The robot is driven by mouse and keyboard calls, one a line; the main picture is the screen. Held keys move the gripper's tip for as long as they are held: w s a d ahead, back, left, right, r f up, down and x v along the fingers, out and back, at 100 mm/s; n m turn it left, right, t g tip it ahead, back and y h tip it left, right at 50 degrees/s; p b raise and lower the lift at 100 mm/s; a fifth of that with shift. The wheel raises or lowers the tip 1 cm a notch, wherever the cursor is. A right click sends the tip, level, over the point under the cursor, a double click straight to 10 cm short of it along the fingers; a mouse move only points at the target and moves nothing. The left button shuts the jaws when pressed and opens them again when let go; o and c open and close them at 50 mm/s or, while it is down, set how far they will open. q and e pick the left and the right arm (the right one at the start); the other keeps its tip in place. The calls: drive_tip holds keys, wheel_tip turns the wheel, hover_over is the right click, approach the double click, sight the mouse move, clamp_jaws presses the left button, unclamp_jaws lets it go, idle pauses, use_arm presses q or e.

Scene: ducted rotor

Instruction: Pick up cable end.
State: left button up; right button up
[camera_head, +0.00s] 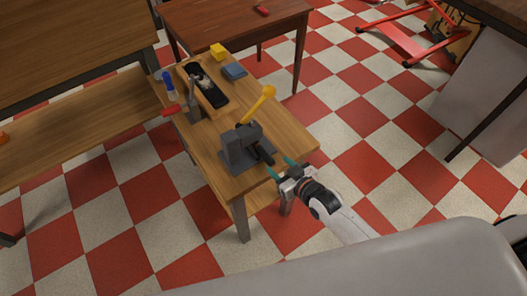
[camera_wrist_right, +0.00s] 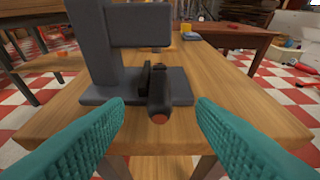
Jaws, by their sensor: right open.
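The cable end appears to be a short black cylinder with a copper-coloured tip (camera_wrist_right: 158,98), sticking out of a grey stand (camera_wrist_right: 93,45) toward my right gripper. In the head view the black piece (camera_head: 264,153) points from the grey stand (camera_head: 240,148) toward the table's near corner. My right gripper (camera_head: 281,166) is open and empty at that table edge. In the right wrist view its teal fingers (camera_wrist_right: 160,118) are spread on either side of the black cylinder, with the tip between and beyond them. I see no contact. My left gripper is not in view.
The small wooden table (camera_head: 285,130) also bears a yellow tool (camera_head: 257,104), a black tray (camera_head: 208,87), a blue block (camera_head: 234,71), a yellow block (camera_head: 218,51) and red and blue-handled tools. A darker table (camera_head: 225,20) adjoins behind. The tabletop's right side is clear.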

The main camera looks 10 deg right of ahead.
sight(271, 160)
drive_tip(key=shift+w+a+f, duration=0.2)
drive_tip(key=shift+w+a, duration=0.1)
drive_tip(key=shift+w, duration=0.15)
drive_tip(key=x, duration=0.4)
drive_tip(key=shift+w+f, duration=0.15)
drive_tip(key=shift+f, duration=0.05)
drive_tip(key=c, duration=1.1)
